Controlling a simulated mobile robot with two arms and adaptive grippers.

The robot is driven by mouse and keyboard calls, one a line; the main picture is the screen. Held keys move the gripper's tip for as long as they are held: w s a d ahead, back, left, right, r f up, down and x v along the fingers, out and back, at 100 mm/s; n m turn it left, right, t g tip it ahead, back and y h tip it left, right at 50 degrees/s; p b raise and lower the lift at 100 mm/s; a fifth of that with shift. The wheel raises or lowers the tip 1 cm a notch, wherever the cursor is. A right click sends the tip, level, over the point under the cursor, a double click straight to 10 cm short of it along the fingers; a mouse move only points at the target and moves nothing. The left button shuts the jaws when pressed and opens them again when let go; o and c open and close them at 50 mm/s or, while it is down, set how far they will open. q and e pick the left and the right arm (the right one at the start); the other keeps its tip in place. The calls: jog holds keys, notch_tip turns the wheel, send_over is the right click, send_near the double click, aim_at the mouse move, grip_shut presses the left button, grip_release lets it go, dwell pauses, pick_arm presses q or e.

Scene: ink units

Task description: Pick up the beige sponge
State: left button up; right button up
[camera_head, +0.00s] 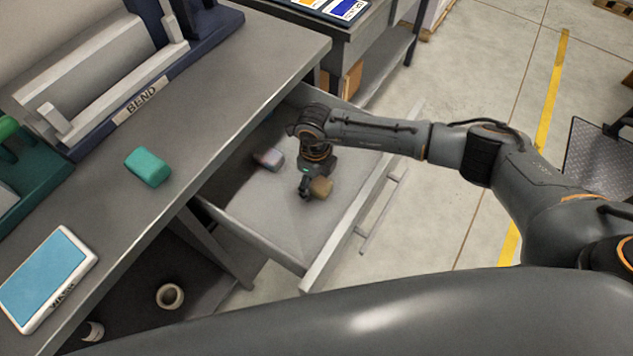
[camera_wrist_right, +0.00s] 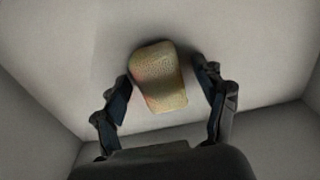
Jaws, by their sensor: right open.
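The beige sponge (camera_head: 321,187) lies on the floor of the open drawer (camera_head: 272,212) in the head view. In the right wrist view the sponge (camera_wrist_right: 158,77) sits between and slightly beyond the two fingers. My right gripper (camera_head: 306,190) reaches down into the drawer beside the sponge. In the wrist view my right gripper (camera_wrist_right: 165,95) is open, with a finger on each side of the sponge; I cannot tell whether either touches it. My left gripper does not show in either view.
A grey and pinkish block (camera_head: 269,158) lies in the drawer left of my gripper. The drawer's front wall (camera_head: 352,222) and side walls surround the gripper.

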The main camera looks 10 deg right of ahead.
jog(key=c, duration=1)
jog(key=shift+c, duration=0.2)
notch_tip(320, 180, up, 10)
jog(key=shift+r+b, duration=0.1)
jog(key=shift+b, duration=0.4)
